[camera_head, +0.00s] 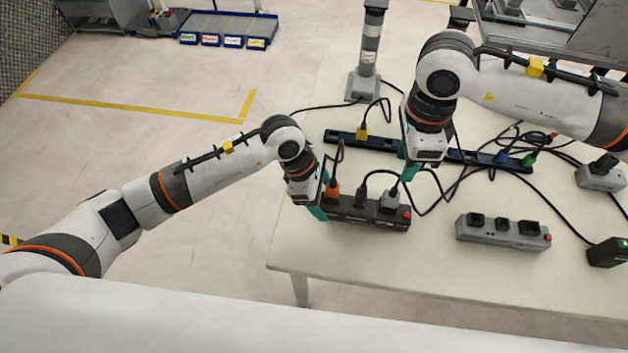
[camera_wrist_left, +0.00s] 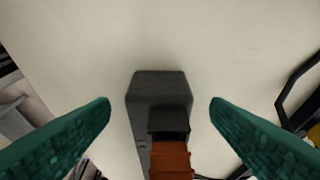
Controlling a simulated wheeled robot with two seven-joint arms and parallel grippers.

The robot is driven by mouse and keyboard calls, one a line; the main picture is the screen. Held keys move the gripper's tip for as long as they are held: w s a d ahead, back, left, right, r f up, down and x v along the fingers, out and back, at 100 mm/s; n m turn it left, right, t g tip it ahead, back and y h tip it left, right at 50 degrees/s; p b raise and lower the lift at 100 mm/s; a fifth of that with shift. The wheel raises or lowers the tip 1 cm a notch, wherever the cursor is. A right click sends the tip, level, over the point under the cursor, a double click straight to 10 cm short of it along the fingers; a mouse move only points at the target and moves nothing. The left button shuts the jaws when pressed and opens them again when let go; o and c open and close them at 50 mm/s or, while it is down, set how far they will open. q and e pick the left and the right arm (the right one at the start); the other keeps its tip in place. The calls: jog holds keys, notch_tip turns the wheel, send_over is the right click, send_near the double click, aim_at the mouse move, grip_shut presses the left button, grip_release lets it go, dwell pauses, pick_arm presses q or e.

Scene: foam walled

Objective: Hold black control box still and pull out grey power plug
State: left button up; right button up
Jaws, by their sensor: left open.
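The black control box (camera_head: 366,216), a long strip with a red button at its right end, lies near the table's front left. An orange plug (camera_head: 333,189), a black plug and the grey power plug (camera_head: 390,198) stand in its top. My left gripper (camera_head: 321,198) is at its left end. In the left wrist view, the open left fingers (camera_wrist_left: 160,108) flank the box end (camera_wrist_left: 155,84) and orange plug (camera_wrist_left: 171,160), with gaps on both sides. My right gripper (camera_head: 421,181) is open just above and right of the grey plug; no grip on it shows.
A grey strip (camera_head: 502,232) with black sockets lies to the right. A dark blue rail (camera_head: 352,141) runs behind, with loose cables around it. A grey post (camera_head: 367,60) stands at the back. A small black box (camera_head: 607,252) with a green light is at far right.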

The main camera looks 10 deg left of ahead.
pick_arm(q)
jog(key=shift+d+f, duration=0.25)
jog(key=shift+f, duration=0.45)
jog(key=shift+c, duration=0.5)
